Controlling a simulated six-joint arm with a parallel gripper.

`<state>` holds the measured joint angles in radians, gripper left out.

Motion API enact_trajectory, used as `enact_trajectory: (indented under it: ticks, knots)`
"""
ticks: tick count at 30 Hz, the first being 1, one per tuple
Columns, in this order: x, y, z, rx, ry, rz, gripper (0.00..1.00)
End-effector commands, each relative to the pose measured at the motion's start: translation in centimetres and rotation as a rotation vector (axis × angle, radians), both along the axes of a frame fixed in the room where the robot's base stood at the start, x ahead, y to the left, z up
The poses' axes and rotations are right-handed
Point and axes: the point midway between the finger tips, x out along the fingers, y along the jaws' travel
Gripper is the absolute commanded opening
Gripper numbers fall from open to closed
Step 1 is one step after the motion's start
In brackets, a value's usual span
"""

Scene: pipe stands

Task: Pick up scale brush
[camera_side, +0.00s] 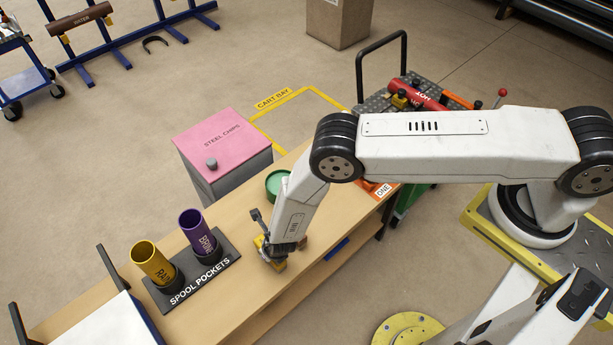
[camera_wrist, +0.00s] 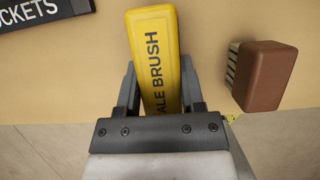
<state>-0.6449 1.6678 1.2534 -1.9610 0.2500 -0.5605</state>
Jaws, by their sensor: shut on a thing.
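The scale brush is a yellow block with dark lettering, partly reading "ALE BRUSH" in the wrist view (camera_wrist: 155,50). My gripper (camera_wrist: 158,95) is shut on it, with one dark finger along each side. The near end of the brush is hidden behind the gripper's dark plate. In the side view my gripper (camera_side: 275,258) points down at the front part of the wooden bench, with a bit of yellow showing at its tip. I cannot tell whether the brush touches the bench top.
A brown brush (camera_wrist: 266,75) with pale bristles lies just right of my gripper. The black spool pockets stand (camera_side: 205,285) holds a yellow tube (camera_side: 152,262) and a purple tube (camera_side: 199,233). A green round dish (camera_side: 277,183) and a pink-lidded steel chips bin (camera_side: 222,142) are behind.

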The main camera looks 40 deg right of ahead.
Motion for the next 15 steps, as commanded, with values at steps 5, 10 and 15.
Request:
enact_trajectory:
  ticks: [5, 10, 15]
  knots:
    - [0.1, 0.1, 1.2, 0.000, -0.003, 0.002, 0.00]
    - [0.2, 0.1, 3.0, 0.001, -0.005, 0.001, 0.00]
    - [-0.8, -0.4, 4.5, -0.002, -0.003, 0.002, 0.00]
